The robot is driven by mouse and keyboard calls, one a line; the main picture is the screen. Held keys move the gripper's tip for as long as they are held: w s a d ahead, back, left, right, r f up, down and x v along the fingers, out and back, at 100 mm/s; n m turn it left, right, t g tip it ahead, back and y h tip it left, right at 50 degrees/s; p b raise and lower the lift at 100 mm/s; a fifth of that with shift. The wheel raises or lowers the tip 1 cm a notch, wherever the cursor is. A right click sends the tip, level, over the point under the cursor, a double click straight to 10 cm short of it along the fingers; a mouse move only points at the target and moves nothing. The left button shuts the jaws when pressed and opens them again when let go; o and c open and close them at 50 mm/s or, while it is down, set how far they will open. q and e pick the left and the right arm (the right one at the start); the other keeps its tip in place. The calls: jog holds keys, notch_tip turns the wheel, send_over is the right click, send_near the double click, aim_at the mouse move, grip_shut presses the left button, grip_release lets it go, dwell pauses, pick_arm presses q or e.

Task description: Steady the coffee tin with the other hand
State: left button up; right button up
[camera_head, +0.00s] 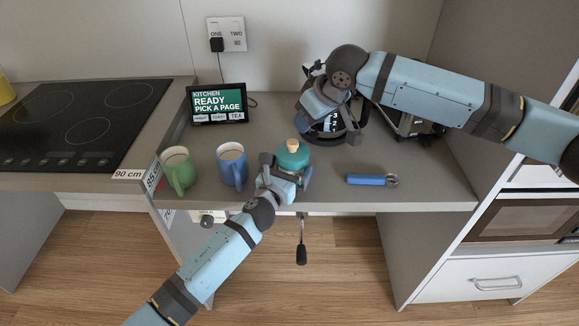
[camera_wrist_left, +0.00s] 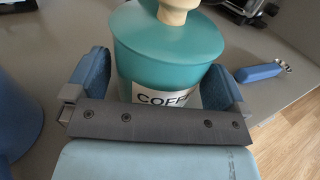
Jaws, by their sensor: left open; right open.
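The coffee tin (camera_head: 293,156) is teal with a pale wooden knob and stands upright near the counter's front edge. My left gripper (camera_head: 287,175) is open at its front, low on the tin. In the left wrist view the tin (camera_wrist_left: 165,55) stands between the two blue fingers of my left gripper (camera_wrist_left: 160,85), and part of its "COFFEE" label shows. Whether the fingers touch it I cannot tell. My right gripper (camera_head: 318,100) is at the back, in front of a dark round appliance (camera_head: 330,128) that it partly hides; its fingertips are hard to make out.
A blue mug (camera_head: 231,165) and a green mug (camera_head: 178,170) stand left of the tin. A blue-handled tool (camera_head: 368,180) lies to the right. A screen (camera_head: 216,104) stands at the back left, near the black hob (camera_head: 75,125). A crank handle (camera_head: 301,252) hangs below the counter's front edge.

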pick_arm(q)
jog(key=shift+w+d, duration=0.15)
jog(key=shift+w, duration=0.15)
jog(key=c, duration=0.8)
jog(key=shift+o, duration=1.3)
jog(key=shift+c, duration=1.2)
jog(key=shift+f, duration=0.1)
